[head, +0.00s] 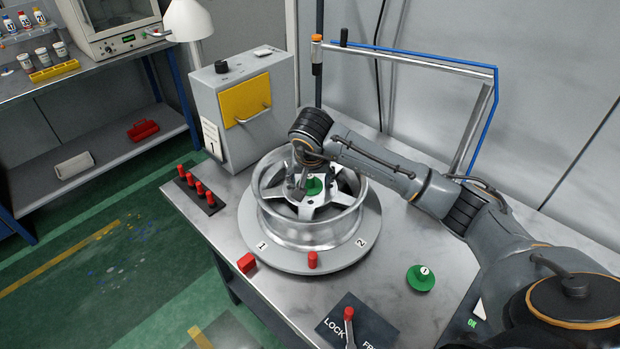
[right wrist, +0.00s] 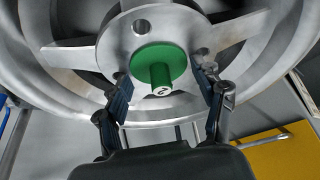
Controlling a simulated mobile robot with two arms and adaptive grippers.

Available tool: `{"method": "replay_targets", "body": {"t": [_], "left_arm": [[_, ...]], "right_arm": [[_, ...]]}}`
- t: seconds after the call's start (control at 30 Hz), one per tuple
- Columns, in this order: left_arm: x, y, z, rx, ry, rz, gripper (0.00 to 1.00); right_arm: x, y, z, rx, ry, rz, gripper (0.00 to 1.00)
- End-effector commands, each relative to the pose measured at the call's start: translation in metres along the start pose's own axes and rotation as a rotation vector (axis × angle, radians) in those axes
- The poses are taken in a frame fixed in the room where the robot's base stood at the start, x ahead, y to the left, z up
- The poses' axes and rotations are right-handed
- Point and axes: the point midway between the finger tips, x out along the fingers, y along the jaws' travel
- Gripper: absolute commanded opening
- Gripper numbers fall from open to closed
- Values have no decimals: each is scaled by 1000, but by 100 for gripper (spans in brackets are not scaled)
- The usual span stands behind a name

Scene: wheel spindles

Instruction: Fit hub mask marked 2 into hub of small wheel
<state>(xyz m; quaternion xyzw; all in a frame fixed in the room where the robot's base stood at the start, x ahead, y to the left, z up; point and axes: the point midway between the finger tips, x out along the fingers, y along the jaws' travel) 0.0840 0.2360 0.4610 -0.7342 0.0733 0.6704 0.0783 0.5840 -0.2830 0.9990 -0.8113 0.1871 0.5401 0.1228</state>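The wheel (head: 312,232), a silver spoked rim, lies on a round turntable at the middle of the table. The green hub mask marked 2 (head: 315,187) is at the wheel's hub. My right gripper (head: 301,178) reaches down into the wheel. In the right wrist view its fingers (right wrist: 163,95) are apart, one on each side of the mask's knob, not touching it. My left gripper is not in view.
A green mask marked 1 (head: 421,279) lies on the table at right. Red pegs stand in a dark strip (head: 203,194) at left. A grey box with a yellow panel (head: 246,100) stands behind the wheel. A LOCK lever panel (head: 370,325) is at the front.

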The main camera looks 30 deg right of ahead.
Motion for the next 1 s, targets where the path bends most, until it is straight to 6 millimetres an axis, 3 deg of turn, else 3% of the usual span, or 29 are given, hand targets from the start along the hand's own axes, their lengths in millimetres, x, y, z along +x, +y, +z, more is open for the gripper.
{"method": "replay_targets", "body": {"t": [0.5, 1.0], "left_arm": [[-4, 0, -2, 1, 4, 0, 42], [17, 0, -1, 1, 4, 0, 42]], "right_arm": [[-9, -1, -2, 0, 0, -2, 84], [-106, -1, -2, 0, 2, -2, 84]]}}
